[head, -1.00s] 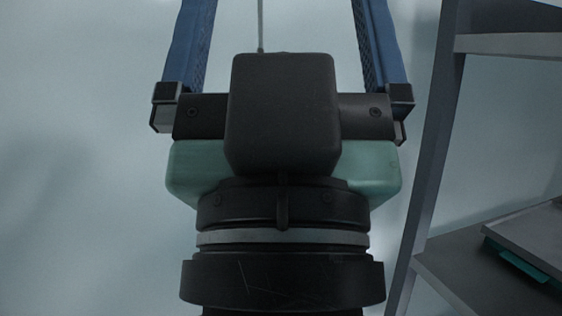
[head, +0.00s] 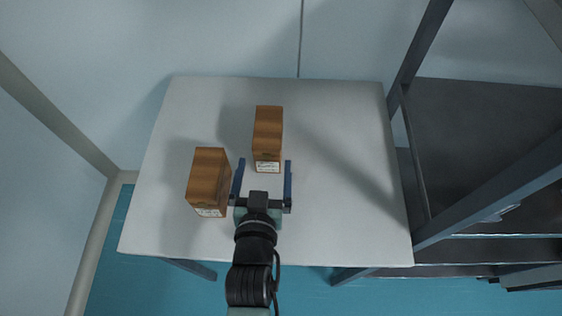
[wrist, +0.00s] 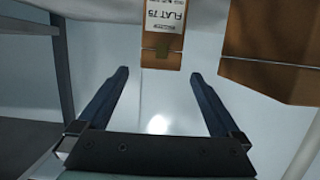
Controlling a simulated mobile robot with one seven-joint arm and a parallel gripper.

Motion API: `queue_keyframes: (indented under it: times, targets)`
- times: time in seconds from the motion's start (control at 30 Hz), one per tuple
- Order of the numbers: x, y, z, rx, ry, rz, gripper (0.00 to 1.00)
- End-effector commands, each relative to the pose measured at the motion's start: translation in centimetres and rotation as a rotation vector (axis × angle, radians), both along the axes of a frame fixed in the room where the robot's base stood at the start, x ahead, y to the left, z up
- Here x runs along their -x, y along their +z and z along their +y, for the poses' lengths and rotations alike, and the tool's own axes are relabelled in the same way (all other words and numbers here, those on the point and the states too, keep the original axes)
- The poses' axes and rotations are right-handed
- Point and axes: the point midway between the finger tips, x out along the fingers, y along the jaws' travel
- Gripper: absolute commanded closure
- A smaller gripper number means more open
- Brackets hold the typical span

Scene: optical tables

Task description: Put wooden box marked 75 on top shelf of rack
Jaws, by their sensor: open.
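The wooden box marked 75 (head: 268,135) stands on the white table (head: 335,215). In the wrist view its label reads "FLAT 75" upside down on the near face of the box (wrist: 163,45). My gripper (head: 263,165) is open, its blue fingers pointing at this box. In the head view the fingertips lie on either side of the box's near end; in the wrist view the box shows just beyond the gap between the fingertips (wrist: 158,73). I cannot tell the height difference. The rack (head: 480,115) with dark shelves stands right of the table.
A second wooden box (head: 208,180) stands on the table left of my gripper, close to the left finger; it is at the right in the wrist view (wrist: 270,75). The rack's posts and rails border the table's right side. The table's right half is clear.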

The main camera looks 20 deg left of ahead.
Motion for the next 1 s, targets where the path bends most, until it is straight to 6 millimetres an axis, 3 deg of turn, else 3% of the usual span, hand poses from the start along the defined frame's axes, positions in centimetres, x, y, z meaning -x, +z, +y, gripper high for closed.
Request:
queue_keyframes:
  times: [0.03, 0.17, 0.5, 0.83, 1.0]
  targets:
    - [0.6, -1.3, 0.1, 0.003, 0.007, 0.015, 0.0]
    - [0.3, -2.0, 0.4, 0.006, 0.011, 0.024, 0.0]
    - [-4.9, -3.4, 1.8, 0.005, 0.009, 0.024, 0.0]
    - [-6.9, -3.9, 2.3, 0.006, 0.008, 0.023, 0.0]
    - [-9.1, -4.3, 2.7, 0.006, 0.009, 0.023, 0.0]
